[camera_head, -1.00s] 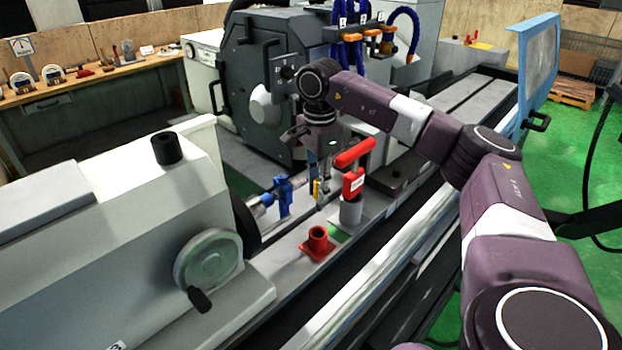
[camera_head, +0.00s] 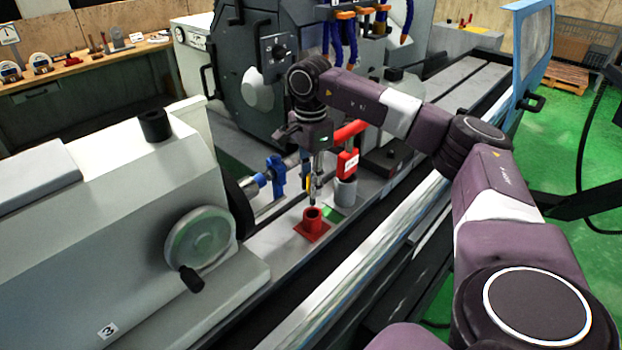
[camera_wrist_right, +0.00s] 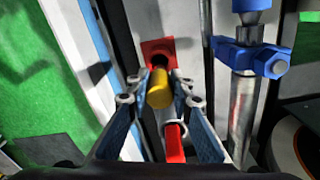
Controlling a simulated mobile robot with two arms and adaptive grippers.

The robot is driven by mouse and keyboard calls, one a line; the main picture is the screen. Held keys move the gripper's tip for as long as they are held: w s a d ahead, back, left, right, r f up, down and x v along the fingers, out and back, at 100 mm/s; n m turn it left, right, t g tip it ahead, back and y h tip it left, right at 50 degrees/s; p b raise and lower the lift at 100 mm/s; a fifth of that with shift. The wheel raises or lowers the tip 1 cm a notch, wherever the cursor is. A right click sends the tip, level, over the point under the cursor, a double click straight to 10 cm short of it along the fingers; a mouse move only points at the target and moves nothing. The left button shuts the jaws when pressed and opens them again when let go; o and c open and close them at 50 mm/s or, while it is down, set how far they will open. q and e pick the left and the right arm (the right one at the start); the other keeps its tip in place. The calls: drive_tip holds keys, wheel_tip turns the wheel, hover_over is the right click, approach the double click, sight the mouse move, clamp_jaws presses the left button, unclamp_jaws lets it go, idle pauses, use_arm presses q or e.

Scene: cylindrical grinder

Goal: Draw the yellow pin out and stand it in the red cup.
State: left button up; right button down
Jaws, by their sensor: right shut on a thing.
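The yellow pin (camera_wrist_right: 158,88) is between the two fingers of my right gripper (camera_wrist_right: 158,95) in the right wrist view. The gripper is shut on it. In the head view my right gripper (camera_head: 313,190) points down just above the red cup (camera_head: 312,220), and only a thin yellow strip of the pin (camera_head: 308,183) shows. The red cup stands on a square red base. Its base also shows beyond the pin in the right wrist view (camera_wrist_right: 155,46). I cannot tell whether the pin's far end is inside the cup. My left gripper is not in view.
A grey post with a red handle (camera_head: 347,162) stands just right of the gripper. A blue clamp (camera_head: 275,176) on a metal shaft is to its left. The handwheel (camera_head: 200,240) is at the left front. The grinder's dark housing (camera_head: 262,70) rises behind.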

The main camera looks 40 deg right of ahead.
drive_tip(key=shift+f, duration=0.65)
idle(0.7)
idle(0.8)
drive_tip(key=shift+f+b, duration=1.7)
drive_tip(key=shift+f, duration=1.4)
drive_tip(key=c, duration=1.6)
unclamp_jaws()
wheel_tip(320, 180, up, 12)
drive_tip(key=shift+a+r, duration=0.1)
